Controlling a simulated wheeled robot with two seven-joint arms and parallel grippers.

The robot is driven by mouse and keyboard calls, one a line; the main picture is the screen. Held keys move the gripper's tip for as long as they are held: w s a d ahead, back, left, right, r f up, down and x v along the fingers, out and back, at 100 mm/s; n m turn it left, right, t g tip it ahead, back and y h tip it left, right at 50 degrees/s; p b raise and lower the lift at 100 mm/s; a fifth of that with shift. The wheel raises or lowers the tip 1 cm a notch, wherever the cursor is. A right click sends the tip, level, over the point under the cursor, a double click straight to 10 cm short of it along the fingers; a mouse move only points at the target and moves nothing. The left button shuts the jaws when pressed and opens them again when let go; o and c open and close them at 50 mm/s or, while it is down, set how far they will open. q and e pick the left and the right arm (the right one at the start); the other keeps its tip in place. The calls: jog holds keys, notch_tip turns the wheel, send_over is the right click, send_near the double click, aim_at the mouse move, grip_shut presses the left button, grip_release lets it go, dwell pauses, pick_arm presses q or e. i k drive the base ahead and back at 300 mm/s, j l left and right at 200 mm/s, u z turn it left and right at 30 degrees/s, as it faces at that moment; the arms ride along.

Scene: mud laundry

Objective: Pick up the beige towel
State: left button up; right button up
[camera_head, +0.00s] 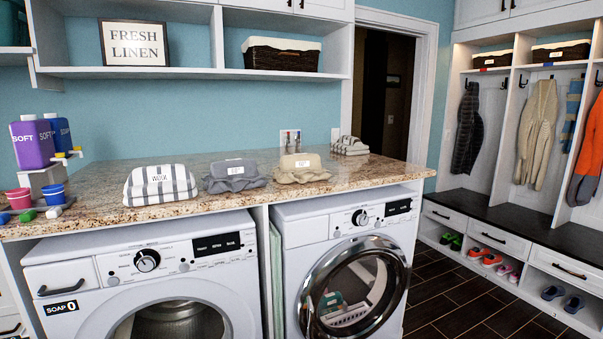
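The beige towel (301,168) lies folded on the granite countertop (230,204), near its front edge, above the right-hand machine. It has a small white label on top. A grey towel (234,175) lies just left of it, and a white-and-grey striped towel (160,184) lies farther left. Neither of my grippers shows in the head view.
Two front-loading machines (147,261) (361,218) stand under the counter. Purple and blue bottles (32,143) and coloured cups (54,194) crowd the counter's left end. A striped folded stack (350,146) lies at the back right. A shelf (180,72) hangs above.

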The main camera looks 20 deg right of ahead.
aim_at(302, 168)
jog(key=i+j+z, duration=0.25)
jog(key=z, duration=0.15)
jog(key=i+j+z, duration=0.4)
